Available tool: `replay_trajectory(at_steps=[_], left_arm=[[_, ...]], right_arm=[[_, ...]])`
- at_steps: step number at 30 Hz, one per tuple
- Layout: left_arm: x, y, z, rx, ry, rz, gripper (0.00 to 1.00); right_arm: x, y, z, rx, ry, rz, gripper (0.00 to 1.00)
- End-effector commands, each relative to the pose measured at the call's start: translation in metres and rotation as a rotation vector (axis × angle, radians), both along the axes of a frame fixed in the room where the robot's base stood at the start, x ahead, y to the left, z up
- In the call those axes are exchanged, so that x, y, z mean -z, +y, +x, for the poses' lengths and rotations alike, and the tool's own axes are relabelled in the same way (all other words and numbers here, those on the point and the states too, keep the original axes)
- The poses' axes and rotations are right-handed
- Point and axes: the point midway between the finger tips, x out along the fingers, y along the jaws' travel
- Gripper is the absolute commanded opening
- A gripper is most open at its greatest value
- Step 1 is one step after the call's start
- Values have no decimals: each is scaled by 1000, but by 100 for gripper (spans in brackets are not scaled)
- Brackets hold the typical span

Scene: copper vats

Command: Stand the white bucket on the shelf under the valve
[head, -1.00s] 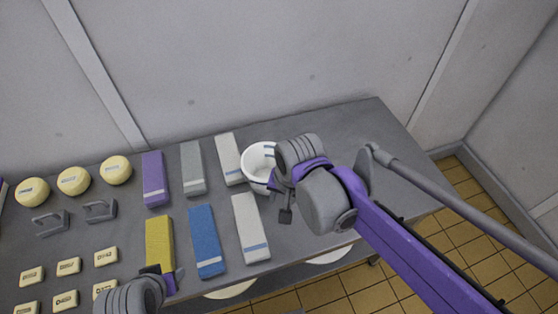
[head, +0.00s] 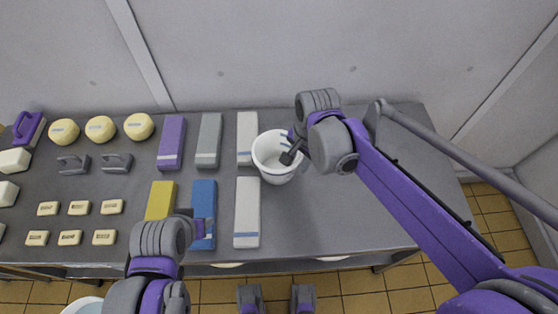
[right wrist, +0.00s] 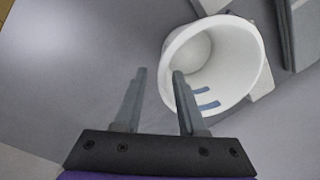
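The white bucket (head: 272,174) stands upright on the grey table, right of the rows of blocks. My right gripper (head: 290,150) is at its right side, over the rim. In the right wrist view the two fingers (right wrist: 158,72) are apart; one overlaps the mouth of the bucket (right wrist: 250,62) and the other is outside, with the near wall seen between them. I cannot tell whether they touch it. My left gripper (head: 206,230) is over the front end of the blue block; its fingers are too small to read. No valve or shelf for the bucket is recognisable.
The grey table (head: 340,215) holds a blue block (head: 204,198), a yellow block (head: 160,200), other blocks, round yellow pieces and small labelled bars at left. Its right part is clear. A wall stands behind. A pale round container (head: 84,306) shows at the bottom left.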

Motion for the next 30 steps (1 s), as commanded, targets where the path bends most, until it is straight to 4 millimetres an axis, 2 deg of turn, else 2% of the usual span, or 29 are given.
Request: replay_trajectory(at_steps=[3,8,16,25,26,30], left_arm=[[2,0,-1,0,1,0,50],[3,0,-1,0,1,0,50],[5,0,-1,0,2,0,50],[5,0,-1,0,2,0,50],[5,0,-1,0,2,0,50],[5,0,-1,0,2,0,50]], right_arm=[[14,1,1,0,0,0,40],[25,4,3,-1,0,0,40],[62,13,9,0,0,0,40],[68,13,10,0,0,0,40],[68,13,10,-1,0,0,38],[68,13,10,-1,0,0,13]])
